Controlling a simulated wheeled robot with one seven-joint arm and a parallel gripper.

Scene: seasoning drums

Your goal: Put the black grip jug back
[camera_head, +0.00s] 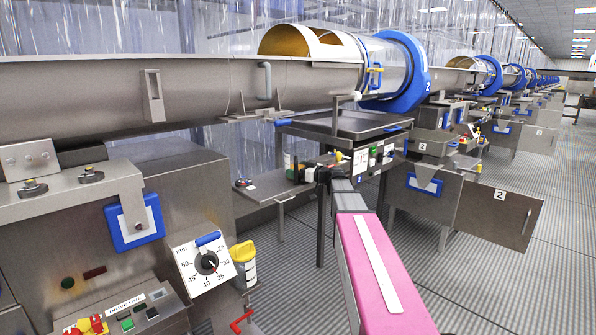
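My pink arm reaches forward, and its dark end with my gripper (322,175) is beside the low steel shelf under the drum line. The fingers are too small and too hidden by the arm to read. A small pale jug-like container with dark and green parts (289,163) stands just left of my gripper. I cannot tell whether it is the black grip jug, or whether my gripper touches it.
The low shelf (268,186) carries a small red and blue item (243,182). A steel tray (350,123) is above it, with a control box (376,155) to the right. The near control cabinet (190,190) blocks the left. Grated floor (500,285) is open at right.

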